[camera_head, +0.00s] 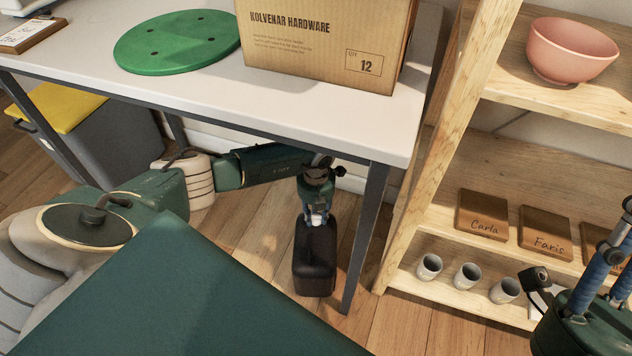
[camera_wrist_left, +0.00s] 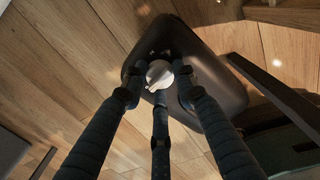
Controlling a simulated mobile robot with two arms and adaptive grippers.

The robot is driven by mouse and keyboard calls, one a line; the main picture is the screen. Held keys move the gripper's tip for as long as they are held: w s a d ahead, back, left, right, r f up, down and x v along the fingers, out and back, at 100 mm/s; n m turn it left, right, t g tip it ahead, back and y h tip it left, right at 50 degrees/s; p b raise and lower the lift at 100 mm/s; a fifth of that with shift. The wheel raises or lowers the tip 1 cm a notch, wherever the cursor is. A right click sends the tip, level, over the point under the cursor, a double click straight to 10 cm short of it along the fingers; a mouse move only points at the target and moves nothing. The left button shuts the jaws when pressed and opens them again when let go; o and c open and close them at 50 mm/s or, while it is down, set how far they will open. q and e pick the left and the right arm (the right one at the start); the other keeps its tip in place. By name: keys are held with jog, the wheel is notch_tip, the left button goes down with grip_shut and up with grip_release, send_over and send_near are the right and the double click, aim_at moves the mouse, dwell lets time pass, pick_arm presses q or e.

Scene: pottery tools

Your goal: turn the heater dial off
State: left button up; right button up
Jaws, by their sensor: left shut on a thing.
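The heater (camera_head: 314,262) is a dark, upright box on the wooden floor under the white table. In the left wrist view, its dark top (camera_wrist_left: 215,85) carries a round silver dial (camera_wrist_left: 158,73). My left gripper (camera_head: 318,216) reaches down under the table to the heater's top. In the left wrist view, the fingers of my left gripper (camera_wrist_left: 158,88) are closed around the dial. The dial's markings cannot be read. My right gripper (camera_head: 606,262) is partly in view at the right edge, away from the heater; its fingertips are not clear.
The white table (camera_head: 330,120) stands over my left arm, with a cardboard box (camera_head: 325,45) and a green disc (camera_head: 178,42) on it. A table leg (camera_head: 365,240) stands just right of the heater. A wooden shelf (camera_head: 450,85) with cups and name plaques is further right.

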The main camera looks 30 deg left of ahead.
aim_at(316, 216)
pick_arm(q)
jog(key=o, duration=1.2)
jog(key=shift+c, duration=0.2)
notch_tip(316, 216, up, 12)
jog(key=shift+s, duration=0.1)
